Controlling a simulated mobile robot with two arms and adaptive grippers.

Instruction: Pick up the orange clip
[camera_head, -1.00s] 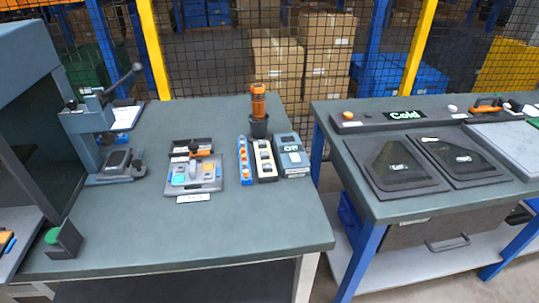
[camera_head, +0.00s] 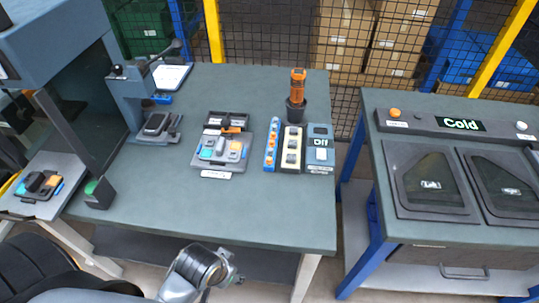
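Several orange pieces (camera_head: 271,146) sit in a row in a narrow blue holder (camera_head: 267,166) on the left table. They are small, and I cannot tell for sure if one is the orange clip. An orange handle-like part (camera_head: 231,130) lies at the back of a grey fixture (camera_head: 205,165) with blue and orange pieces in it. Part of my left arm shows at the bottom, in front of the table.
Right of the blue holder are a cream strip (camera_head: 284,168), a box with an "Off" display (camera_head: 320,155) and an orange tool in a dark cup (camera_head: 295,115). A hand press (camera_head: 130,105) stands at left.

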